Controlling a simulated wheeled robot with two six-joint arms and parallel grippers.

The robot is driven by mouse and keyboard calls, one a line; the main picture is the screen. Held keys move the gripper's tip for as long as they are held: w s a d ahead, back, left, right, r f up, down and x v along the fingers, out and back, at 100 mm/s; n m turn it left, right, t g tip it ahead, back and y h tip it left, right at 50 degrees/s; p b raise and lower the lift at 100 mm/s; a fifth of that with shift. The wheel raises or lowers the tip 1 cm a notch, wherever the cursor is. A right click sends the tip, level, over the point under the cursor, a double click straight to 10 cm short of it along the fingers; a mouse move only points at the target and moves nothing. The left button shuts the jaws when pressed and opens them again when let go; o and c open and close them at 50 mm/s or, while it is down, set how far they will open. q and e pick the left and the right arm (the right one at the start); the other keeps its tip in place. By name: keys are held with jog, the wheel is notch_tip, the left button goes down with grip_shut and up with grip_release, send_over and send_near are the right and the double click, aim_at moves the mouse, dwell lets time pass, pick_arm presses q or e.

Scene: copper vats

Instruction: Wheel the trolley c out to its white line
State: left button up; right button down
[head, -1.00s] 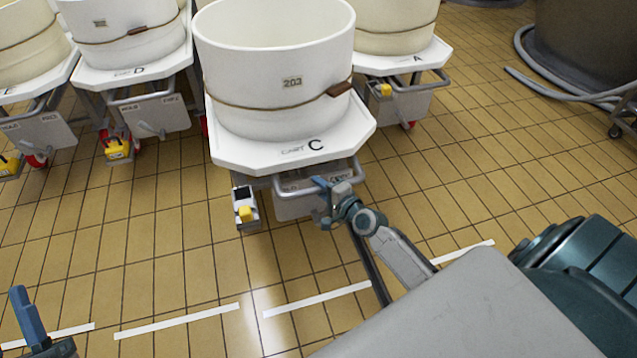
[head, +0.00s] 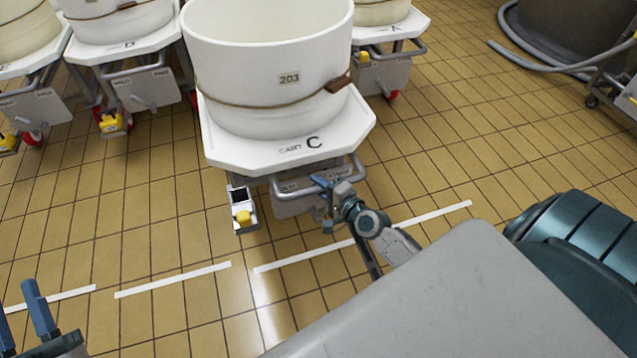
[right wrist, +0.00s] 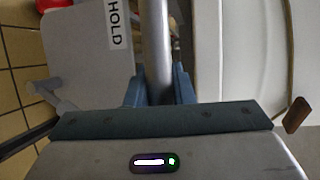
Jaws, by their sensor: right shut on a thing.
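Trolley c (head: 255,155) is a white platform marked C on a grey frame, carrying a cream vat (head: 270,75) labelled 203. It stands out in front of the other trolleys. My right gripper (head: 328,197) is shut on its grey handle bar (head: 357,170); the bar (right wrist: 155,50) runs between the blue fingers in the right wrist view. A white floor line (head: 305,256) lies a little in front of the trolley, partly hidden by my right arm. My left gripper (head: 27,312) is open and empty at the lower left, its fingers apart.
Trolley D (head: 120,50) and another trolley stand at left behind; trolley A (head: 395,30) is behind right. A hose (head: 540,62) and dark vat are far right. Tiled floor at right is clear.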

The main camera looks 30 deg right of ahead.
jog(key=shift+f, duration=0.1)
jog(key=c, duration=1.3)
grip_release()
jog(key=shift+d, duration=0.1)
pick_arm(q)
jog(key=shift+d, duration=0.1)
pick_arm(e)
jog(key=shift+o, duration=0.2)
jog(key=shift+s, duration=0.15)
pick_arm(q)
jog(key=shift+w, duration=0.1)
pick_arm(e)
jog(key=v, duration=1)
jog(key=shift+s, duration=0.3)
